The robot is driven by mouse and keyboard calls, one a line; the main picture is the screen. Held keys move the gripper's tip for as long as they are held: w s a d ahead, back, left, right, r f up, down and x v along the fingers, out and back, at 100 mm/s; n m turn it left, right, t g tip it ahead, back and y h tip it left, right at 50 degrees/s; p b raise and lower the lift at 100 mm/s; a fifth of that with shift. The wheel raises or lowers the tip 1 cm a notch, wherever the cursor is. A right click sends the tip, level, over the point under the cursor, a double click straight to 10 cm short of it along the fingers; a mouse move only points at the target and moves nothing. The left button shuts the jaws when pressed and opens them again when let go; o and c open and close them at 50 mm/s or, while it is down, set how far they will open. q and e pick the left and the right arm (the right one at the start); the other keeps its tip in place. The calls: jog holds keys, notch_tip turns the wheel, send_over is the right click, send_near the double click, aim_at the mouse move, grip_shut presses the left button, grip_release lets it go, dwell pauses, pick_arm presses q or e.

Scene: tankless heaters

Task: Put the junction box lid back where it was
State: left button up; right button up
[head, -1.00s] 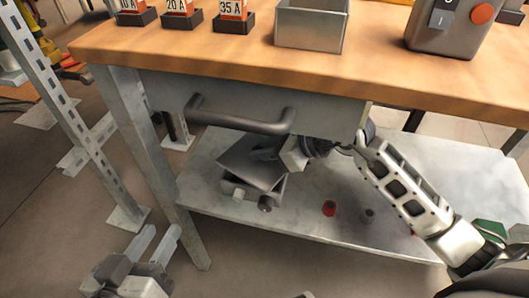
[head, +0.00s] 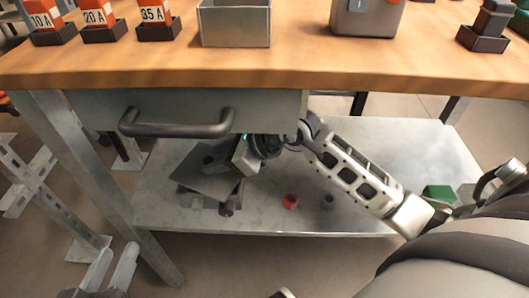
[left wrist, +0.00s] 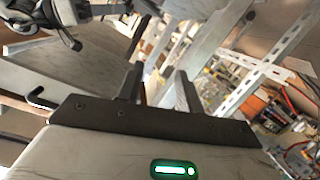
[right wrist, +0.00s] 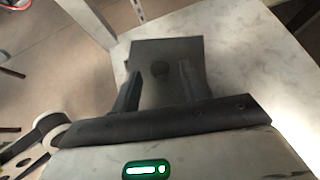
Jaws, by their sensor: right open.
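The junction box lid, a dark grey square plate (head: 204,182), is over the junction box (head: 188,199) on the lower shelf. The box is mostly hidden beneath it, and I cannot tell whether the lid is seated. In the right wrist view, the plate (right wrist: 150,50) shows a dark round knob between my fingers. My right gripper (right wrist: 158,82) is open around the knob, with gaps at both sides. Its reach under the drawer shows in the head view (head: 222,160). My left gripper (head: 110,272) is open and empty at lower left, away from the box; it also shows in the left wrist view (left wrist: 158,85).
The workbench top (head: 300,65) and drawer with handle (head: 178,124) overhang the shelf (head: 300,222). A red cap (head: 290,201), a dark cap (head: 328,202) and a green block (head: 438,192) rest on the shelf. A table leg (head: 105,190) stands left.

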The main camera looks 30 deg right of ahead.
pick_arm(q)
jog(key=shift+s+a+f+m+g+y+p, duration=0.25)
jog(key=shift+a+f+m+g+y+p, duration=0.25)
jog(key=shift+p, duration=0.4)
pick_arm(e)
jog(key=s+d+r, duration=0.1)
jog(key=s+d, duration=0.8)
jog(key=shift+s+d+r, duration=0.2)
jog(key=shift+s+d, duration=0.2)
pick_arm(q)
jog(key=shift+w+d+r, duration=0.1)
jog(key=shift+d, duration=0.1)
